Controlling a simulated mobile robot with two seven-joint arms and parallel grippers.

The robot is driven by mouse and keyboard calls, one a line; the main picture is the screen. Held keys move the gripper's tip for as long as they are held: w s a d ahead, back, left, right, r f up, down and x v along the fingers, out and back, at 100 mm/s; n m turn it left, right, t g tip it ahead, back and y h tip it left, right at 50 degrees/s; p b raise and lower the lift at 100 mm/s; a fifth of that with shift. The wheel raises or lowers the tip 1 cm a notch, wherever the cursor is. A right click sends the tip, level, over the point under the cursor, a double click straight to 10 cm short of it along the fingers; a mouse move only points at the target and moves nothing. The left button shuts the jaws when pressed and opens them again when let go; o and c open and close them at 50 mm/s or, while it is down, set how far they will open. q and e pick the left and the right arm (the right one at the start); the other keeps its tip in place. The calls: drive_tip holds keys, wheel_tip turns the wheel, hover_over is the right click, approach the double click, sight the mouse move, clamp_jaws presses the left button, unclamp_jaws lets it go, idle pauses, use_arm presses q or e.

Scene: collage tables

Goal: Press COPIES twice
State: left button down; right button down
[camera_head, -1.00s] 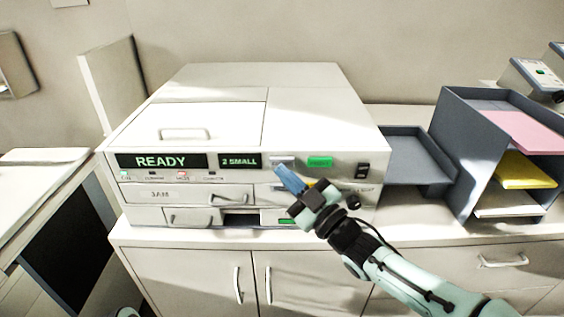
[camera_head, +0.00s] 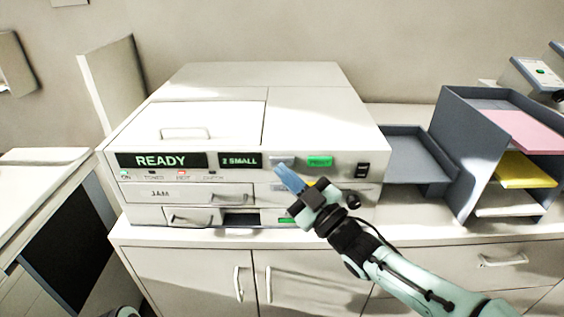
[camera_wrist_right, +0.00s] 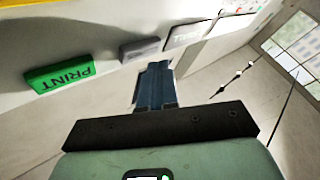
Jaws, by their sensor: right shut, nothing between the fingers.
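The white copier stands on the counter, with a lit "READY" display (camera_head: 161,160) and a smaller display (camera_head: 240,160) reading "2 SMALL". A small grey, unlabelled-looking button (camera_head: 283,160) sits between the small display and the green PRINT button (camera_head: 320,161). The grey button (camera_wrist_right: 141,48) and the PRINT button (camera_wrist_right: 60,76) also show in the right wrist view. My right gripper (camera_head: 280,169) is shut and empty, its blue fingertips just below and in front of the grey button. In the wrist view its tips (camera_wrist_right: 158,66) look close to that button; contact cannot be told. My left gripper is out of view.
A dark switch (camera_head: 362,170) is right of PRINT. Drawers, one marked "JAM" (camera_head: 160,194), lie below the displays. A grey output tray (camera_head: 415,160) and a paper sorter (camera_head: 450,150) stand to the right.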

drive_tip(key=shift+w, duration=0.1)
idle(0.7)
drive_tip(key=shift+w, duration=0.35)
drive_tip(key=shift+w, duration=0.4)
idle(0.8)
drive_tip(key=shift+s, duration=0.1)
drive_tip(key=shift+s+b, duration=0.65)
drive_tip(key=shift+s, duration=0.15)
